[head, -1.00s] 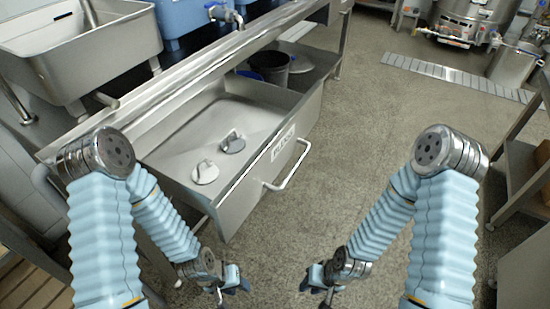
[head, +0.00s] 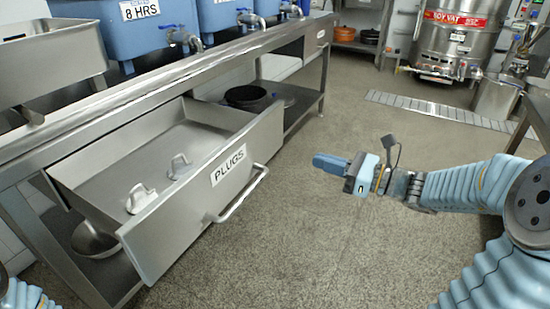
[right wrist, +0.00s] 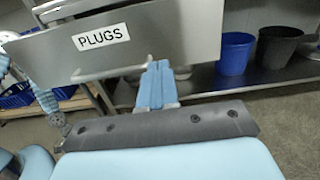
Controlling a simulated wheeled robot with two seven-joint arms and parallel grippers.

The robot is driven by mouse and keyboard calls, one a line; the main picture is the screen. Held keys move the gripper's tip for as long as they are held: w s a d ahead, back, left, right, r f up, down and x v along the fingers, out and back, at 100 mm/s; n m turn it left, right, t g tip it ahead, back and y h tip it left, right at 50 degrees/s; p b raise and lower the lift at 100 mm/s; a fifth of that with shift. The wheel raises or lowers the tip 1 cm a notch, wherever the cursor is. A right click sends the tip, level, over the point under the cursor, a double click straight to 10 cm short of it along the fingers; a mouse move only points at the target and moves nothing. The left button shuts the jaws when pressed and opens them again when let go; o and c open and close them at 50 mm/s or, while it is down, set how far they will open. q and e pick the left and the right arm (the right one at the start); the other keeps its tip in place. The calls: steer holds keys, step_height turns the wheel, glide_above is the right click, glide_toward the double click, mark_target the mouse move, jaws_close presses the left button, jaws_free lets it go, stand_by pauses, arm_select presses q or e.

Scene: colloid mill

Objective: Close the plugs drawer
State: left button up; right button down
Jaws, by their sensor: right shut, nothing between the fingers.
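The plugs drawer (head: 205,195) is a steel drawer pulled out from under the steel bench. Its front carries a white PLUGS label (head: 228,166) and a bar handle (head: 243,193). Two metal plugs (head: 140,198) lie inside. My right gripper (head: 318,160) is shut and empty, in front of the drawer and to the right of the handle, apart from it in the head view. In the right wrist view the drawer front (right wrist: 180,35) is ahead, and the shut fingers (right wrist: 157,68) overlap the handle's right end. My left gripper is out of the head view.
Blue tubs (head: 152,30) stand on the bench. A dark bucket (head: 247,98) is on the lower shelf beside the drawer, and a metal bowl (head: 92,240) is below it. The speckled floor (head: 290,250) before the drawer is clear. A steel vat (head: 455,40) stands at the back right.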

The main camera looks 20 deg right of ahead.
mark_target(260, 143)
steer(key=x, duration=1.3)
steer(key=shift+w+a, duration=0.2)
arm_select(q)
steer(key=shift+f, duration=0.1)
arm_select(e)
steer(key=shift+w+a, duration=0.1)
